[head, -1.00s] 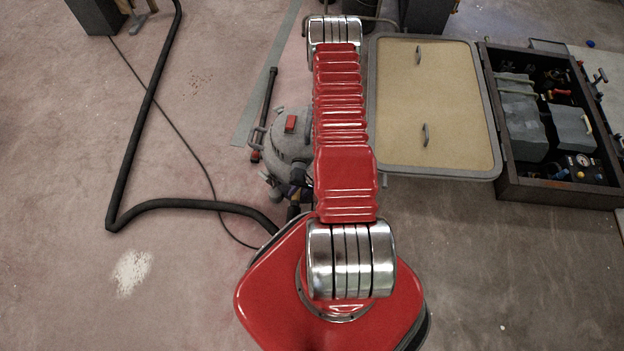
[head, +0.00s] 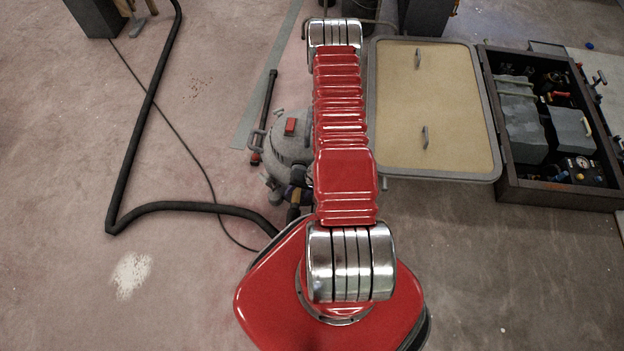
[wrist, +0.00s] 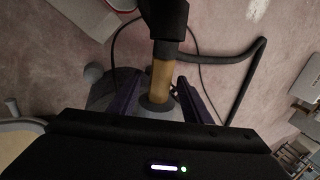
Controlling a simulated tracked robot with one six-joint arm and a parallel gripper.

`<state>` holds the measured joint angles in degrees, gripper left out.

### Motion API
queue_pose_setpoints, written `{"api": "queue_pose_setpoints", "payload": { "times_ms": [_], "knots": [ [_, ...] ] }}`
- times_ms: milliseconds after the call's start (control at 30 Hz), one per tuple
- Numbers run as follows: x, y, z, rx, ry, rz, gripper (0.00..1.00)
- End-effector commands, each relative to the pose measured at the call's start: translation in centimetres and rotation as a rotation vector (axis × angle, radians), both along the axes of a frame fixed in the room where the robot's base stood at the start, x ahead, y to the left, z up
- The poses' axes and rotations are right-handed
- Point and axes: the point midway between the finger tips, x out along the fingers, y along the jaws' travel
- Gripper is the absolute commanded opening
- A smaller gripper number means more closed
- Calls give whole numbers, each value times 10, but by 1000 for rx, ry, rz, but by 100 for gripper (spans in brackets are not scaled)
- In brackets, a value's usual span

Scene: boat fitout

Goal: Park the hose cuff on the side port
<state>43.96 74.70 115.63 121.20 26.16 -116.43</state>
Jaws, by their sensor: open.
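In the wrist view a tan cuff section (wrist: 162,80) joins a black fitting (wrist: 168,22) at the top. Its other end meets a dark round collar (wrist: 155,104) over the grey vacuum body (wrist: 130,105); I cannot tell whether it is seated in a port. My gripper (wrist: 150,84) is open, with one purple finger on each side of the tan section. Gaps show between fingers and cuff. In the head view the grey vacuum (head: 288,130) stands left of my arm, and a bit of tan (head: 293,213) shows below it. My arm hides most of the gripper.
A black hose (head: 150,100) runs across the floor at left, with a thin cable (head: 170,125) beside it. A tan panel with handles (head: 435,105) and an open dark tool crate (head: 555,190) lie to the right.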

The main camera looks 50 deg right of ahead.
Motion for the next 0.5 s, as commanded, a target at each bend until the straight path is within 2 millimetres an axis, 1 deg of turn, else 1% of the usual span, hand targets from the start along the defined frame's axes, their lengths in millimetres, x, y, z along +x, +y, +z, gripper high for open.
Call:
{"api": "queue_pose_setpoints", "payload": {
  "times_ms": [167, 267, 500],
  "knots": [
    [-1, 0, 3, 1, 1, 0, 44],
    [-3, -1, 8, 1, 1, 1, 44],
    [-10, -8, 32, 0, 0, 0, 44]
  ]
}}
